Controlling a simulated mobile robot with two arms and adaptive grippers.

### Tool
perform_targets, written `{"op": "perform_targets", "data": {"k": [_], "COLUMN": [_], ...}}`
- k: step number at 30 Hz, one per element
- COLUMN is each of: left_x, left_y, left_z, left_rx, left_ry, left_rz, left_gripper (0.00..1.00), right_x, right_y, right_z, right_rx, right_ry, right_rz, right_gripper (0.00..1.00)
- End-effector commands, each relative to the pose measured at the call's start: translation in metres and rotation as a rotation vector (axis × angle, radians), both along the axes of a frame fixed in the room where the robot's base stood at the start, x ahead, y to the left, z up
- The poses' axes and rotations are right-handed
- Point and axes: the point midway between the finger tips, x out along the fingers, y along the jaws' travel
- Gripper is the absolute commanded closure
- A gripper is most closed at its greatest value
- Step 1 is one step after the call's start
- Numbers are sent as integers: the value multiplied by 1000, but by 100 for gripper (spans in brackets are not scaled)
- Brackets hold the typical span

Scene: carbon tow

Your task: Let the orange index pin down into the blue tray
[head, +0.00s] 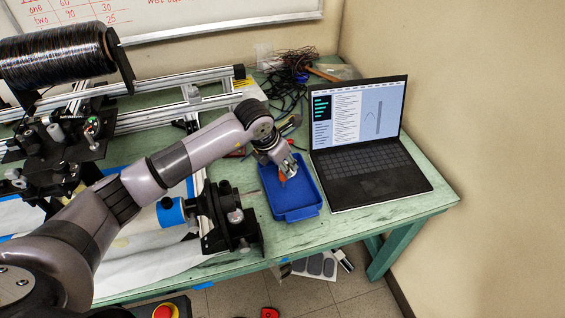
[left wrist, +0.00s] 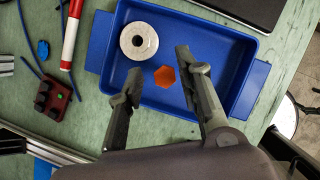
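The blue tray (head: 291,214) lies on the green bench, left of the laptop. My left gripper (head: 286,174) is over the tray, pointing down. In the left wrist view its two fingers (left wrist: 160,80) stand apart, with blue tray floor showing between them. An orange hexagonal piece (left wrist: 165,77), seen from above, shows between the fingertips, with a gap to the left finger. My right gripper is not in view.
A white roll (left wrist: 139,41) sits in the tray. A red-and-white marker (left wrist: 71,35) and a dark red block (left wrist: 52,99) lie left of the tray. An open laptop (head: 365,150) stands close on the right. A winding machine (head: 225,220) is at left.

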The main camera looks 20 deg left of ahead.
Motion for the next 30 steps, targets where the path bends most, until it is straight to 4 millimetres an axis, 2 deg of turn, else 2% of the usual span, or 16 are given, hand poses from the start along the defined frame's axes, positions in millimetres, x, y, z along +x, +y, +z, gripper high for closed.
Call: {"op": "perform_targets", "data": {"k": [3, 14, 17, 24, 30], "left_x": [0, -1, -5, -22, -34], "left_y": [0, 1, 4, 12, 18], "left_z": [0, 4, 16, 63, 96], "left_rx": [0, 0, 1, 1, 0], "left_ry": [0, -1, -3, -5, -3], "left_rz": [0, 0, 0, -1, 0], "left_gripper": [58, 58, 58, 58, 58], "right_x": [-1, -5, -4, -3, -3], "right_y": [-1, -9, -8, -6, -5], "right_z": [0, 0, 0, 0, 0], "right_rx": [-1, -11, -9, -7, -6], "right_ry": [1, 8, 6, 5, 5], "right_rz": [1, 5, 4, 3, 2], "right_gripper": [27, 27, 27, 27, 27]}}
